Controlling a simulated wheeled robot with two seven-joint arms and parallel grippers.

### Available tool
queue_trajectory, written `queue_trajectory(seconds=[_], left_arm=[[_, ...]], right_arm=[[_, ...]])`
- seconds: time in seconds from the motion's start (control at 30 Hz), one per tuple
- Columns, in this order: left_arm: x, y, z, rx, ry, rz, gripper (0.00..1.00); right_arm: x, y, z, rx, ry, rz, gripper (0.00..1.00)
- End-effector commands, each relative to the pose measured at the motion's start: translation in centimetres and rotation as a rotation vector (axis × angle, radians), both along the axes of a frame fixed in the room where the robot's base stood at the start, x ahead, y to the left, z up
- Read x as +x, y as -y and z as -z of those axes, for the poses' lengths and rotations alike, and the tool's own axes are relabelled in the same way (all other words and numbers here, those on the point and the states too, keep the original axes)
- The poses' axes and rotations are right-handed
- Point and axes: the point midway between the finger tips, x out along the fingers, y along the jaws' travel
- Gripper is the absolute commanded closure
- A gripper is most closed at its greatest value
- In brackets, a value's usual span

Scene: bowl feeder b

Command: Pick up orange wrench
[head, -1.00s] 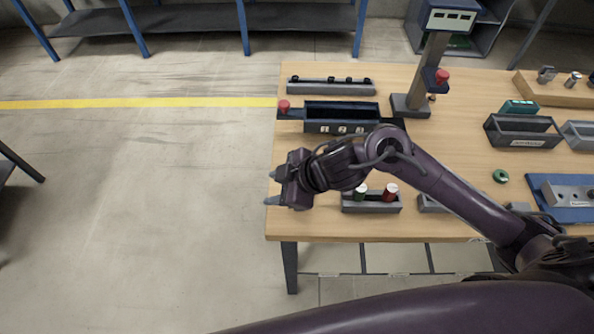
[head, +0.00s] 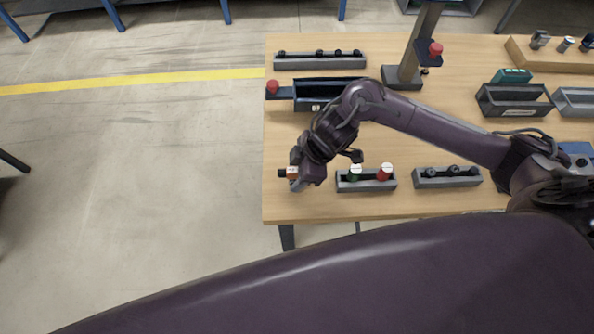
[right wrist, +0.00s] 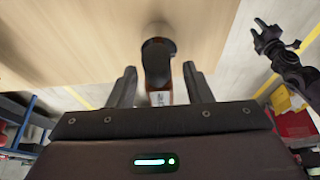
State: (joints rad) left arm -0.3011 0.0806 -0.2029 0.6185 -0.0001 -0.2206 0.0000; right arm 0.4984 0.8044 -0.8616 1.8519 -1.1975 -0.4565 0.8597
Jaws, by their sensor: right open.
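A grey holder (head: 350,186) with a green and a red piece stands right of my right gripper. Another grey holder (head: 447,178) is further right. A dark bin (head: 312,92) lies behind, beside a red button (head: 272,87). Floor is clear left of the table (head: 310,208).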

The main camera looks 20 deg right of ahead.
Motion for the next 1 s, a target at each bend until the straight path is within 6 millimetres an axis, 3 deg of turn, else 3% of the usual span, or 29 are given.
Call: queue_trajectory(seconds=[0.1,0.23,0.6,1.0], left_arm=[[1.1,0.1,-0.1,-0.002,0.017,-0.001,0.64],[1.2,0.1,-0.1,-0.001,0.017,-0.003,0.64],[0.2,-0.1,0.0,0.0,0.003,-0.004,0.64],[0.1,0.0,0.0,0.0,0.002,-0.004,0.64]], right_arm=[[0.0,-0.1,0.2,0.0,0.0,-0.001,0.55],[0.0,-0.1,0.2,0.0,0.0,-0.001,0.55],[0.0,-0.1,0.1,0.001,0.002,-0.001,1.0],[0.1,-0.1,-0.1,0.001,0.004,0.0,1.0]])
